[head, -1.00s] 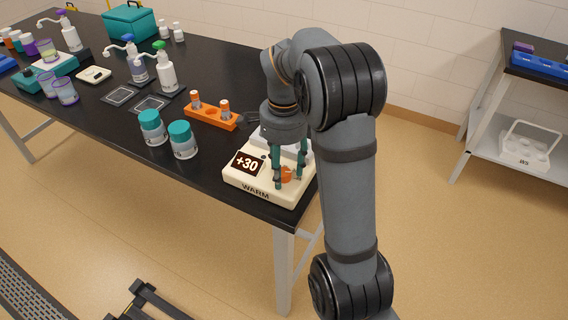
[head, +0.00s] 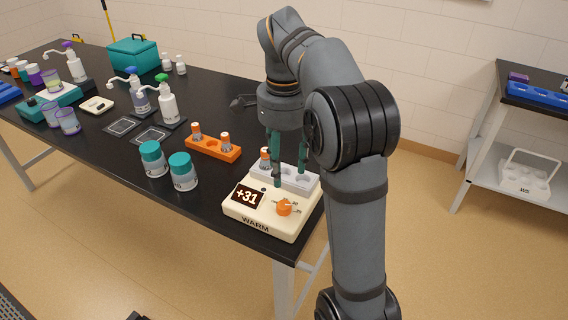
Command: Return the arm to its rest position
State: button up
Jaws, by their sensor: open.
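My gripper (head: 292,180) points down over the grey block (head: 285,178) on the cream warmer marked WARM (head: 255,223). Its two teal fingers are apart with nothing seen between them. An orange-capped vial (head: 265,158) stands in the block, just left of the fingers. My arm rises from the lower right and bends down to the gripper; it hides part of the table's right end.
An orange rack (head: 213,149) with two vials stands left of the warmer. Two teal-lidded jars (head: 183,171) stand near the table's front edge. Pump bottles (head: 168,104) and a teal box (head: 133,54) stand farther back. A side shelf (head: 510,140) is at the right, with open floor between.

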aim_at(284, 204)
dwell(0.3)
notch_tip(284, 204, down, 11)
jog(key=shift+f, duration=0.5)
dwell(0.4)
